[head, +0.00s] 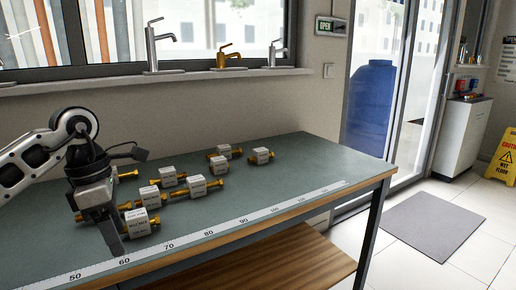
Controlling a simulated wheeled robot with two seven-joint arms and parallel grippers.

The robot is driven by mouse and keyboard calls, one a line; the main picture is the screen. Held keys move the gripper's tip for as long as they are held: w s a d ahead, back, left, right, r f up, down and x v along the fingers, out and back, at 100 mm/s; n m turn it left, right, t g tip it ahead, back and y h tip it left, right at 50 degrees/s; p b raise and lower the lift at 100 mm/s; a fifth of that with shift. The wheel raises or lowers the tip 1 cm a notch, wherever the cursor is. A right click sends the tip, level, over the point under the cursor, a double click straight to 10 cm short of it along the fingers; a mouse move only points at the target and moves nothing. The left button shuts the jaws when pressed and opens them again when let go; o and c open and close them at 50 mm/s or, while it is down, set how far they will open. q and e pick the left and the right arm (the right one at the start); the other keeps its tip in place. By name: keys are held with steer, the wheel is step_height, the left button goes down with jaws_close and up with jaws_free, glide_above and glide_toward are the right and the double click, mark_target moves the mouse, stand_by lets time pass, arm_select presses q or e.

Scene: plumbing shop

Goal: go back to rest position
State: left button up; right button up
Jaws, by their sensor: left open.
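My left arm comes in from the left, and its gripper (108,232) points down over the near left part of the green workbench (268,178). The jaws are open; one finger shows clearly and the other is mostly hidden. Several white labelled boxes with brass fittings lie on the bench. The nearest box (137,223) is just right of the gripper; I cannot tell whether they touch. No held item shows between the fingers. My right gripper is out of view.
A white measuring strip (205,233) runs along the bench's front edge. Faucets, one of them gold (229,57), stand on the window sill behind. A grey mat (433,220) and a yellow wet-floor sign (504,158) are on the floor at right. The bench's right end is clear.

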arm_select(q)
steer(key=s+d+f+g+h, duration=0.15)
steer(key=d+f+h, duration=0.35)
steer(key=d, duration=0.6)
steer(key=s+d+r+n+t+h+p, duration=0.1)
steer(key=s+d+r+n+t+h, duration=0.15)
steer(key=d+n+h, duration=0.4)
steer(key=s+d+r+n+t+h, duration=0.1)
steer(key=s+d+n+t+h, duration=0.2)
steer(key=d+n+h, duration=0.4)
steer(key=w+a+f+n+t+y, duration=0.1)
steer(key=a+f+n+t+y, duration=0.5)
steer(key=n, duration=0.5)
steer(key=w+a+f+n+t+y, duration=0.15)
steer(key=n+t+y, duration=0.25)
steer(key=n+t, duration=0.55)
steer(key=s+a+f+n+g+y, duration=0.2)
steer(key=s+f+n+g+y, duration=0.1)
steer(key=s+f+n, duration=0.3)
steer(key=s+a+f+n+g+y, duration=0.3)
steer(key=s+f+n+g, duration=0.2)
steer(key=f, duration=0.6)
steer(key=shift+s+a+f+n+g+y+p, duration=0.3)
steer(key=shift+s+n, duration=0.4)
steer(key=shift+s, duration=0.3)
